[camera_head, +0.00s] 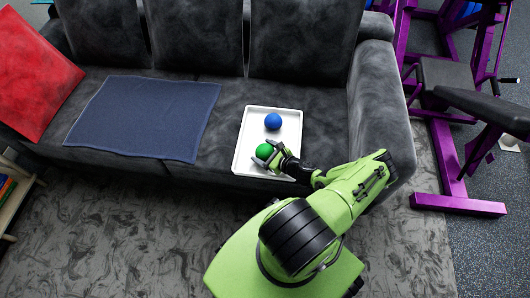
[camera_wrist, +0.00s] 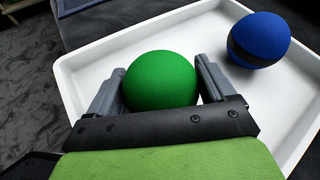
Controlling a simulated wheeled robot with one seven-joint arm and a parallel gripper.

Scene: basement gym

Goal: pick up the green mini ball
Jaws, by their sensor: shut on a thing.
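The green mini ball (camera_head: 264,151) is at the front part of a white tray (camera_head: 241,153) on the sofa seat. My gripper (camera_head: 270,154) is at the ball, with its fingers on either side of it. In the wrist view the green ball (camera_wrist: 161,79) sits between the two grey fingers of my gripper (camera_wrist: 160,90), shut on it. The ball's underside is hidden, so I cannot tell whether it touches the tray floor.
A blue ball (camera_head: 273,121) lies in the same tray behind the green one; it also shows in the wrist view (camera_wrist: 259,40). The sofa armrest (camera_head: 378,105) rises on the right.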

